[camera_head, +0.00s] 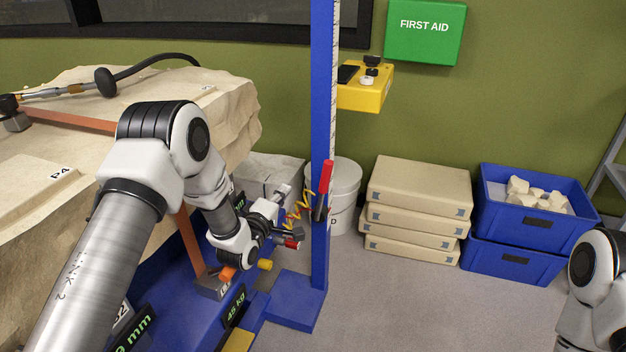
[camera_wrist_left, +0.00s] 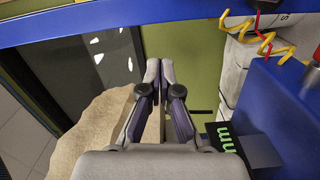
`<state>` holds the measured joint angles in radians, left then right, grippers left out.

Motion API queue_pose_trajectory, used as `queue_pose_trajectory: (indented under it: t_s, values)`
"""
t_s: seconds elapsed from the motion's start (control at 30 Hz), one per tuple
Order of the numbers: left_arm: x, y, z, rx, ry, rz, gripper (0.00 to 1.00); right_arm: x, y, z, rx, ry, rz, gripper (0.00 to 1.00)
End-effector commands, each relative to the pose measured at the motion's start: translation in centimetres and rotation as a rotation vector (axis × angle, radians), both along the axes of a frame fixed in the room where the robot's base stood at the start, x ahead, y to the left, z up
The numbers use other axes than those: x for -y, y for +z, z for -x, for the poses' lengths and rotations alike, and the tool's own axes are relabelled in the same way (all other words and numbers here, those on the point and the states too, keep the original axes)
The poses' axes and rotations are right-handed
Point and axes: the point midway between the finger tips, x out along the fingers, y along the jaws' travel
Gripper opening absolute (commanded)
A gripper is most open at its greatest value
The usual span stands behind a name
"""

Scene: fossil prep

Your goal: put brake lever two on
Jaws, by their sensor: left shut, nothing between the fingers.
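My left gripper (camera_head: 283,192) is beside the blue post, in front of a grey crate. Its fingers are shut with nothing between them, as the left wrist view (camera_wrist_left: 152,68) shows. A red lever-like handle (camera_head: 325,180) stands near upright at the blue post, just right of the gripper and apart from it. A smaller red-ended part (camera_head: 291,244) sits below the gripper, next to a yellow knob (camera_head: 265,264) and an orange handle (camera_head: 228,273). I cannot tell which of these is brake lever two, as no readable mark shows. My right gripper is out of view.
The blue post (camera_head: 321,240) and yellow coil (camera_head: 300,210) are close to the left gripper. A large strapped pale block (camera_head: 225,100) is at left. White bucket (camera_head: 345,190), stacked beige cases (camera_head: 420,185) and blue crates (camera_head: 515,262) stand behind. Floor (camera_head: 420,305) is clear at front.

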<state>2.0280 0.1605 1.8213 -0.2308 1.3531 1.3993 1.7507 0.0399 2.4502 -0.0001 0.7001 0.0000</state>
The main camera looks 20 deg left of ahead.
Motion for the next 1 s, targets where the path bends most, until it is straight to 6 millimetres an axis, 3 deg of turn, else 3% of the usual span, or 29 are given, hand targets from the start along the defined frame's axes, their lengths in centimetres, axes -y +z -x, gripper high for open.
queue_pose_trajectory:
  t_s: [0.47, 0.7, 1.0]
  values:
    - [0.8, -0.3, -9.4, 0.002, 0.0, -0.001, 0.0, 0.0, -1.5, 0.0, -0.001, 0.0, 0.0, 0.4]
    - [4.3, -0.7, -9.9, -0.001, -0.003, -0.001, 0.0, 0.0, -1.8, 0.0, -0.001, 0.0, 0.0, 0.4]
    - [4.7, -0.7, -10.0, -0.001, -0.001, 0.001, 0.0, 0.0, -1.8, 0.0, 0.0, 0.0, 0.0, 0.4]
